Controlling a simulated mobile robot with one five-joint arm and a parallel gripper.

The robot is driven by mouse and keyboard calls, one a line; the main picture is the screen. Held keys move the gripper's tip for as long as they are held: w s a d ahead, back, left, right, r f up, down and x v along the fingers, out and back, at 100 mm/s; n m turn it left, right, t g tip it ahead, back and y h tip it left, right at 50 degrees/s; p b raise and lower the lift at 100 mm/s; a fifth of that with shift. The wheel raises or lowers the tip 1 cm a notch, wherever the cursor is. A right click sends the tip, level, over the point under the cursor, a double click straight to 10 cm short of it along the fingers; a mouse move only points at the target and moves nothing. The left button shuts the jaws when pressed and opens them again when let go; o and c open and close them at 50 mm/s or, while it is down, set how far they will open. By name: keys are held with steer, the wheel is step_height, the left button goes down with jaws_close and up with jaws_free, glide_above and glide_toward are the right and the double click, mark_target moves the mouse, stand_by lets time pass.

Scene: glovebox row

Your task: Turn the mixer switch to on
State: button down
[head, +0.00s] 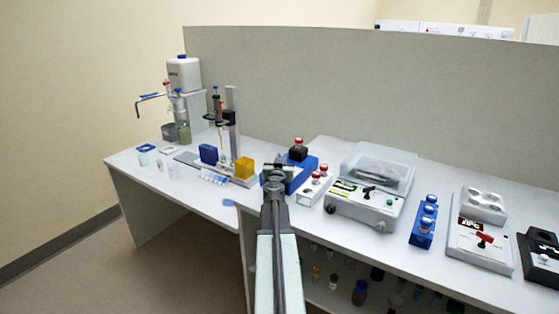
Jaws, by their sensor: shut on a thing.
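The mixer (305,172) looks to be the blue unit with a black cup top near the middle of the bench. My gripper (275,172) is right at its front left side, seen from behind. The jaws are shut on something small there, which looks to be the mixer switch. My gripper and arm hide the switch, so its position cannot be told.
A white rack (314,190) with red-capped vials stands close right of my gripper. Beyond it are a clear-lidded machine (372,185), a blue vial rack (424,225) and a unit with a red lever (484,240). A yellow block (244,168) stands to the left.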

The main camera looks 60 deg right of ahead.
steer(key=shift+s+m+g+h, duration=0.15)
steer(key=shift+m+g+h, duration=0.25)
steer(key=shift+m+g, duration=0.45)
steer(key=shift+g, duration=0.25)
steer(key=c, duration=1.5)
jaws_free()
steer(key=v, duration=0.8)
steer(key=shift+d+f, duration=0.1)
